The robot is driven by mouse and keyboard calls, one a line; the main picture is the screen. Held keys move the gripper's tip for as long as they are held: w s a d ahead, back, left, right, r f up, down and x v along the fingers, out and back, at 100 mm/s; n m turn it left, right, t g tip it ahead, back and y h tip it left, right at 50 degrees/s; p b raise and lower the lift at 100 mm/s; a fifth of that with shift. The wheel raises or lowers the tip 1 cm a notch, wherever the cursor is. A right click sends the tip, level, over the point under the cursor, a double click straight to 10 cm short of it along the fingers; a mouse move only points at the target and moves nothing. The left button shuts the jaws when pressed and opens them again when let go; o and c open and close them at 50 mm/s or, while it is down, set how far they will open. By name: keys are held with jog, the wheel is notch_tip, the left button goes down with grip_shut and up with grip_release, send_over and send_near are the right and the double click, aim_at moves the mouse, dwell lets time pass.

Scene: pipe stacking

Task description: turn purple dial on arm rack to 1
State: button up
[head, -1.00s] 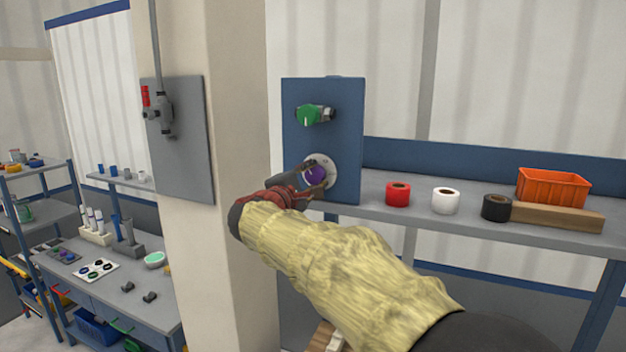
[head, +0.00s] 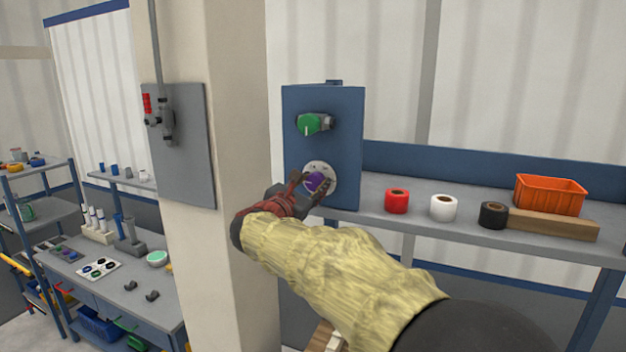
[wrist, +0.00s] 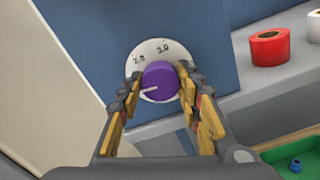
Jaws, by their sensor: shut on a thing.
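The purple dial (head: 317,183) sits on a round white scale plate (head: 331,172) low on the blue panel (head: 346,120) in the head view. In the wrist view the purple dial (wrist: 160,82) has a white pointer line toward the lower left. The scale plate (wrist: 147,50) shows "2.0" at its upper left and "3.0" at its upper right; its other marks are hidden behind the dial and fingers. My gripper (wrist: 160,92) has one finger on each side of the dial and is shut on it. It also shows at the dial in the head view (head: 312,187).
A green valve-like knob (head: 313,124) sits above the dial on the same panel. Red tape (head: 397,202), white tape (head: 443,209), black tape (head: 493,216) and an orange crate (head: 550,196) stand on the shelf to the right. A beige column (head: 240,100) stands left.

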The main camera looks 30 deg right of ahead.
jog(key=shift+n+p, duration=0.3)
jog(key=shift+n, duration=0.2)
jog(key=shift+f, duration=0.1)
jog(key=o, duration=1.2)
jog(key=shift+c, duration=0.2)
jog(key=v, duration=1.2)
